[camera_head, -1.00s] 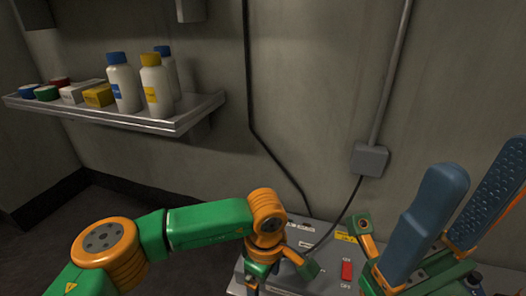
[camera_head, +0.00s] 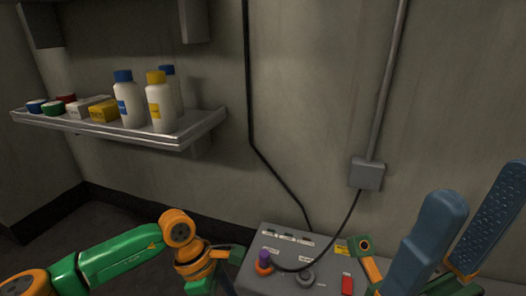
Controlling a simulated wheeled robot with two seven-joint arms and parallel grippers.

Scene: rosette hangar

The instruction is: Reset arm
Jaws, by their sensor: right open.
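My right gripper (camera_head: 480,200) stands at the lower right, its two blue fingers pointing up and spread apart. The far finger shows a dimpled pad, and the gap between them is empty. My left arm, green and orange, comes in low from the left. Its end, with my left gripper (camera_head: 215,264), is beside the left edge of the grey control box (camera_head: 258,241). Its fingers cannot be made out, so I cannot tell whether they are open or shut.
A wall shelf (camera_head: 190,133) at the left holds bottles and small boxes. A junction box (camera_head: 367,174) is on the wall.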

